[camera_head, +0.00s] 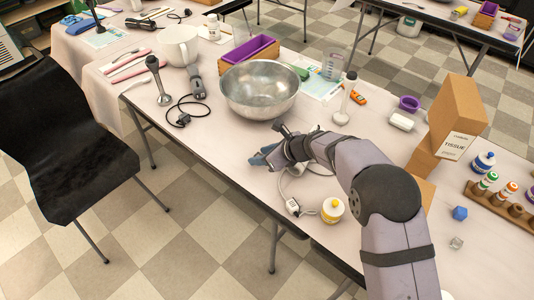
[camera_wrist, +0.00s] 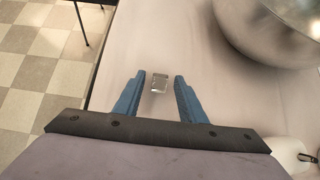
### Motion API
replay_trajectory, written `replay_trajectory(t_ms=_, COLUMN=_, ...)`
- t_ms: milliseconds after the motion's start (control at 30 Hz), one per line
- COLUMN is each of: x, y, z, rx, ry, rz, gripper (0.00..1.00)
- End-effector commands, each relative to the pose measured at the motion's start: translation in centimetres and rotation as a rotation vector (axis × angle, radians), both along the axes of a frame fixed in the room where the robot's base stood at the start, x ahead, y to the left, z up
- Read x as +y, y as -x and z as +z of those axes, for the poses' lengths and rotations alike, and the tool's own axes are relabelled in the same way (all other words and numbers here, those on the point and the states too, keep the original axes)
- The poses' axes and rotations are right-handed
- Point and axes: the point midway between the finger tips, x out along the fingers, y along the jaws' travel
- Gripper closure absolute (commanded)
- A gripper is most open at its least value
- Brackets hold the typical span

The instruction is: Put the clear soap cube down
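A clear cube (camera_wrist: 160,83) shows in the wrist view between my two blue fingers, over the pale table top. My gripper (camera_wrist: 159,77) is open, with a narrow gap between the cube and each finger. The cube appears to rest on the table. In the head view my gripper (camera_head: 262,156) is low over the table near its front edge, in front of the metal bowl, and the cube between the fingers is hidden. Another small clear cube (camera_head: 456,243) lies on the table at the right, below a blue block (camera_head: 460,213).
The metal bowl (camera_head: 259,90) stands just behind my gripper. A cable with a white plug (camera_head: 293,207) and a yellow-white jar (camera_head: 332,210) lie near my arm. Tissue boxes (camera_head: 458,110) and a wooden bottle rack (camera_head: 500,205) are at right. The table's front edge is close.

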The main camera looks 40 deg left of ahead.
Motion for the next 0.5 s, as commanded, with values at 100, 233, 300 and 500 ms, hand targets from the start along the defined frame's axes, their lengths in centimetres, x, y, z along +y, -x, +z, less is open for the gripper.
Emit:
replay_trajectory(t_ms=100, x=-0.2, y=0.0, z=0.5, rx=-0.001, ry=-0.001, rz=-0.001, gripper=0.63)
replay_trajectory(t_ms=233, x=-1.1, y=-0.1, z=1.4, rx=-0.001, ry=-0.001, rz=-0.001, gripper=0.63)
replay_trajectory(t_ms=300, x=-1.7, y=-0.1, z=2.1, rx=-0.002, ry=-0.001, rz=-0.002, gripper=0.63)
replay_trajectory(t_ms=500, x=-4.2, y=-0.2, z=4.5, rx=-0.001, ry=-0.001, rz=-0.001, gripper=0.63)
